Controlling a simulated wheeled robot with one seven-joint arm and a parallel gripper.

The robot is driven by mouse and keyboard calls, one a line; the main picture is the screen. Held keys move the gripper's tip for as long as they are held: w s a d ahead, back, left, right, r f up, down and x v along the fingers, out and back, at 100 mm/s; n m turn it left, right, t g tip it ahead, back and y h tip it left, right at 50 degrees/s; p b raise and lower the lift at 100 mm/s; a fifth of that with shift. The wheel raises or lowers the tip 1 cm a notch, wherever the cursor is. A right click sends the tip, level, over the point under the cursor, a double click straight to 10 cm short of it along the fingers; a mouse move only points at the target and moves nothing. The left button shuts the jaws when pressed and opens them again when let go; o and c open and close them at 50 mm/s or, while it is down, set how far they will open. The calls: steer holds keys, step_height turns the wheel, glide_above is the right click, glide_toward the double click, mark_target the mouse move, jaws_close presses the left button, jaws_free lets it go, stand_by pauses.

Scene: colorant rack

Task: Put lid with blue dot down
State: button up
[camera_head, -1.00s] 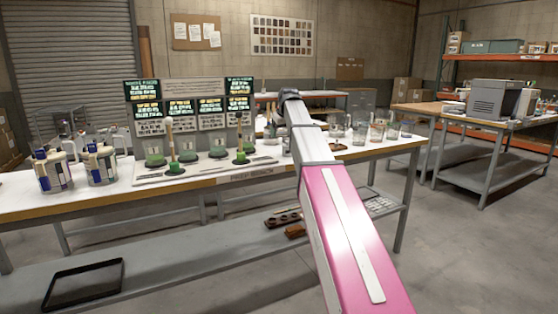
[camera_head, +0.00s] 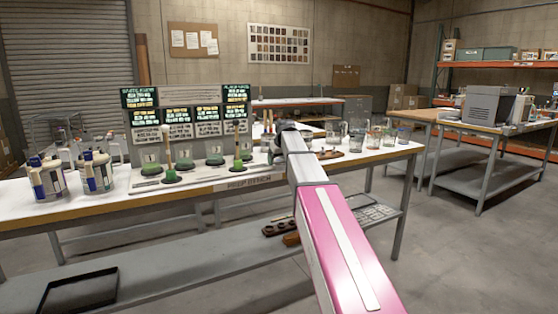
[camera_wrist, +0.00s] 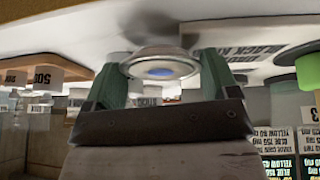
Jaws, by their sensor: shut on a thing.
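The lid with a blue dot (camera_wrist: 160,69) is a round, pale disc with the blue dot in its middle. In the wrist view, it sits between the two green fingers of my gripper (camera_wrist: 163,78), which are shut on it. The pale bench top fills the upper part of that view, close to the lid. I cannot tell whether the lid touches it. In the head view, my gripper (camera_head: 273,152) is low over the prep bench (camera_head: 250,184), right of the green-based stations. My wrist partly hides it, and the lid cannot be made out there.
Several clear glass jars (camera_head: 374,139) stand on the bench to the right, with a small brown holder (camera_head: 329,154) nearer. Green-based stations (camera_head: 214,160), two with upright handles, stand to the left. Two cans (camera_head: 47,180) are at the far left. A green part (camera_wrist: 308,70) is close in the wrist view.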

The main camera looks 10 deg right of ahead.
steer(key=shift+f, duration=0.4)
steer(key=shift+s+f, duration=0.1)
steer(key=shift+f, duration=0.15)
steer(key=o, duration=0.8)
steer(key=shift+s+f, duration=0.1)
steer(key=shift+f, duration=0.05)
steer(key=shift+r, duration=0.55)
steer(key=v, duration=1.2)
steer(key=shift+w+r, duration=0.2)
steer(key=shift+r, duration=0.1)
